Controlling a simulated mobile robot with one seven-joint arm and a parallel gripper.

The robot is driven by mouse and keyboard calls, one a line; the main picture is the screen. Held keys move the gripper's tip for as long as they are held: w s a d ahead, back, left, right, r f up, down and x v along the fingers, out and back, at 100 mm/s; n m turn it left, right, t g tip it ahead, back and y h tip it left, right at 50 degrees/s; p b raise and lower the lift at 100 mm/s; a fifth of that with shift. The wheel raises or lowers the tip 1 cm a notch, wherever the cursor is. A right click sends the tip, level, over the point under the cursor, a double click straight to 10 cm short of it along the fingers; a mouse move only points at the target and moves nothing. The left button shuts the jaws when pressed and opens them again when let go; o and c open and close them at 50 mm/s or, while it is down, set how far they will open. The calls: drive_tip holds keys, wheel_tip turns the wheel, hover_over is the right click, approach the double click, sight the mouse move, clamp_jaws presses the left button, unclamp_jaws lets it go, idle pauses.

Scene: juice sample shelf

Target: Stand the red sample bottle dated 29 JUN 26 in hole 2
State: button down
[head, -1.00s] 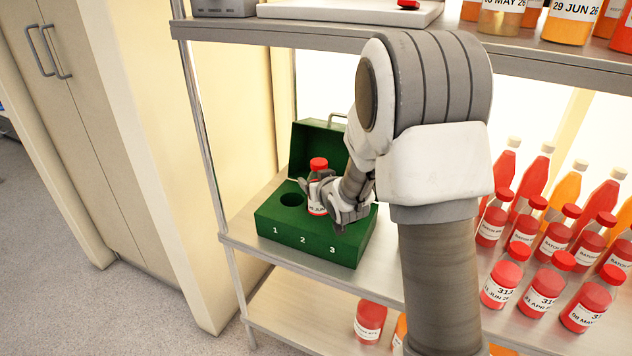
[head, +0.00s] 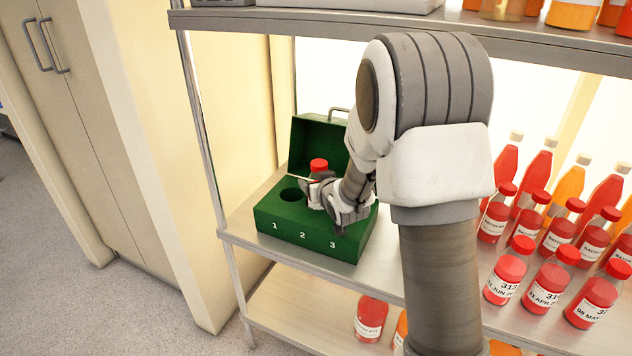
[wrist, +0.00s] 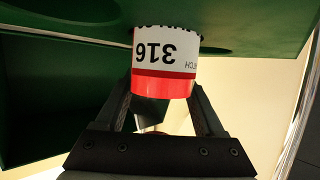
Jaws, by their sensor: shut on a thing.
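My gripper (head: 322,192) is shut on a red-capped sample bottle (head: 318,165), held upright over the middle of the green box (head: 310,236). In the head view its cap shows above the fingers; they hide most of its body. In the wrist view the bottle (wrist: 166,52) sits between the fingers, with "316" on its white label; its date is not readable. Its lower end meets the green top and appears to be in hole 2. Hole 1 (head: 291,195) is empty. Hole 3 is hidden behind my gripper.
The box's open lid (head: 318,143) stands behind the holes. Red and orange bottles (head: 548,285) crowd the shelf at right. The upper shelf (head: 400,32) runs above the box. Bare shelf surface lies left of the box.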

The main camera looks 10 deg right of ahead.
drive_tip(key=shift+s+f, duration=0.1)
drive_tip(key=shift+f, duration=0.75)
idle(0.3)
drive_tip(key=shift+c, duration=1.2)
unclamp_jaws()
drive_tip(key=shift+o, duration=1.1)
drive_tip(key=shift+f, duration=0.1)
